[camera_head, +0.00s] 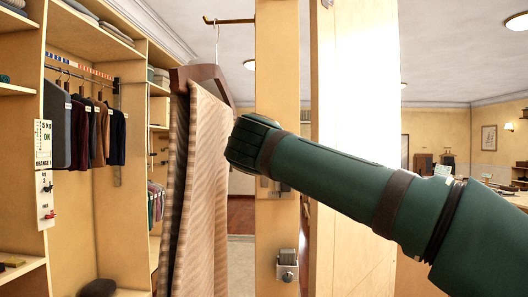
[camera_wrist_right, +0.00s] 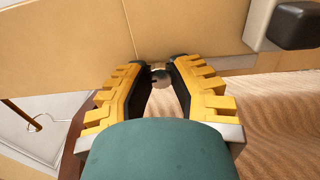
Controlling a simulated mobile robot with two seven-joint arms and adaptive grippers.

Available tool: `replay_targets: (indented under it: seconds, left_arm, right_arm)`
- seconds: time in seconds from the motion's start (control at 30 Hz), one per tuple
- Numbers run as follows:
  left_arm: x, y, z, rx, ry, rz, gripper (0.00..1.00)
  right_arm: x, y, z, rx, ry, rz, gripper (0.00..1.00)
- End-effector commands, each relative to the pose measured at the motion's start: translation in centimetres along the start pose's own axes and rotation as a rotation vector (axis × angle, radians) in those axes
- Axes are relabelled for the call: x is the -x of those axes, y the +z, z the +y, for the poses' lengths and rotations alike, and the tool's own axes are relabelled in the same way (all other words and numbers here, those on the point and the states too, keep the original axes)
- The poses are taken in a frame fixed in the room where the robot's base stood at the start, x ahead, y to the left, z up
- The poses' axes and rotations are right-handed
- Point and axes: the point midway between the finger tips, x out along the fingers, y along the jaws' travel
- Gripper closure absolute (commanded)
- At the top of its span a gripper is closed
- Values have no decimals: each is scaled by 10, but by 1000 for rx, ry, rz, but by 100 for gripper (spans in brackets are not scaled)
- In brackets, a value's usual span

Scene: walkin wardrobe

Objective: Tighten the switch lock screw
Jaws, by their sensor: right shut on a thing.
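In the right wrist view, a small round dark-grey screw head (camera_wrist_right: 160,77) shows between the tips of my right gripper (camera_wrist_right: 161,68), close to a flat tan wooden surface. The yellow fingers with black pads are closed in on it at their tips. I take it to be the lock screw; its slot and thread cannot be made out. In the head view, my dark green right arm comes in from the right and ends in front of the wooden post (camera_head: 277,60), hiding the fingers and the screw. My left gripper is not in view.
A striped garment (camera_head: 205,190) hangs on a hanger close left of the post. A small metal fitting (camera_head: 287,266) sits lower on the post. A dark block (camera_wrist_right: 296,25) on a pale mount juts out near the right gripper. Shelves with clothes (camera_head: 90,130) stand at the left.

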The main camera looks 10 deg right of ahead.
Motion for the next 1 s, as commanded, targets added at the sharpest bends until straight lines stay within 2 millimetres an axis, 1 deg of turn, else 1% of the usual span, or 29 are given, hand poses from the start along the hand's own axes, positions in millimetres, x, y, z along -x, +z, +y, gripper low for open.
replay_targets:
  seconds: [0.03, 0.2, 0.63, 0.67, 0.7, 0.73, 1.0]
  left_arm:
    - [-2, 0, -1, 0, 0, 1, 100]
    - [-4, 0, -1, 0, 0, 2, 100]
    - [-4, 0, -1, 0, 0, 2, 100]
    - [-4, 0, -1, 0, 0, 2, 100]
    - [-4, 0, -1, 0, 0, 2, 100]
    - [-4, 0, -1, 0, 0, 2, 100]
    - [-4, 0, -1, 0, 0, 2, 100]
  right_arm:
    - [0, 3, 2, -15, 5, -5, 100]
    - [0, 3, 2, -43, 4, -5, 100]
    - [0, 3, 2, -48, 3, -5, 100]
    - [0, 3, 2, -47, 3, -5, 66]
    - [0, 3, 2, -47, 3, -5, 52]
    - [0, 2, 2, -47, 3, -5, 44]
    - [0, 1, 0, -46, 0, -2, 44]
